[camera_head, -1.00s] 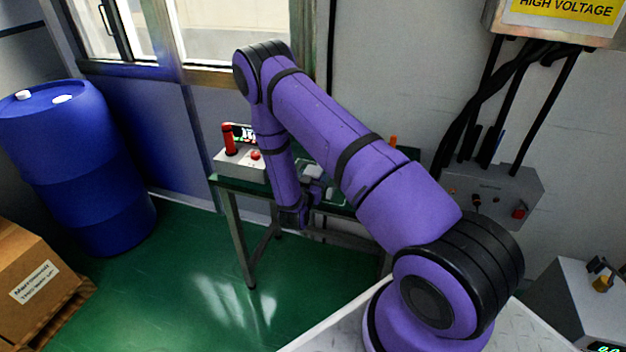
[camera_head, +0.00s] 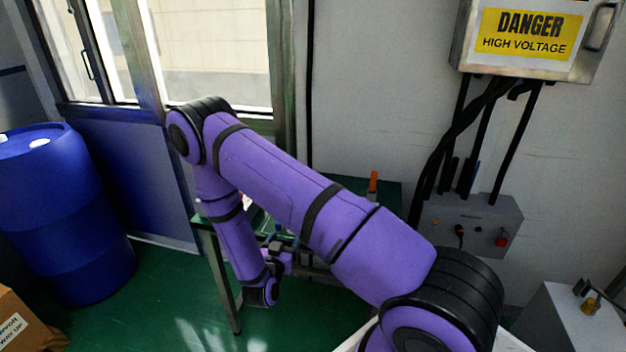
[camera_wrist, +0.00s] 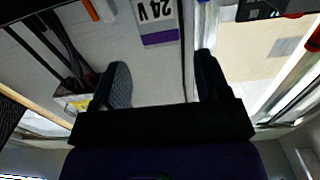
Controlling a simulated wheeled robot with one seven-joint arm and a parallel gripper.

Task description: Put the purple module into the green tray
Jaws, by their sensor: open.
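A white module with a purple band and an upside-down "24 V" label (camera_wrist: 158,20) shows at the top of the wrist view. I take it for the purple module. It lies beyond my fingertips, roughly between them and apart from them, and its far end is cut off. My gripper (camera_wrist: 161,70) is open, with nothing between its fingers. In the head view my gripper (camera_head: 282,258) is at the front of the green-topped table (camera_head: 388,190), partly hidden by my arm.
An orange upright thing (camera_head: 373,182) stands on the table's far side. A grey control box (camera_head: 470,222) hangs on the wall under a high-voltage cabinet (camera_head: 530,38) with black cables. A blue barrel (camera_head: 65,215) stands at left. Green floor between barrel and table is clear.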

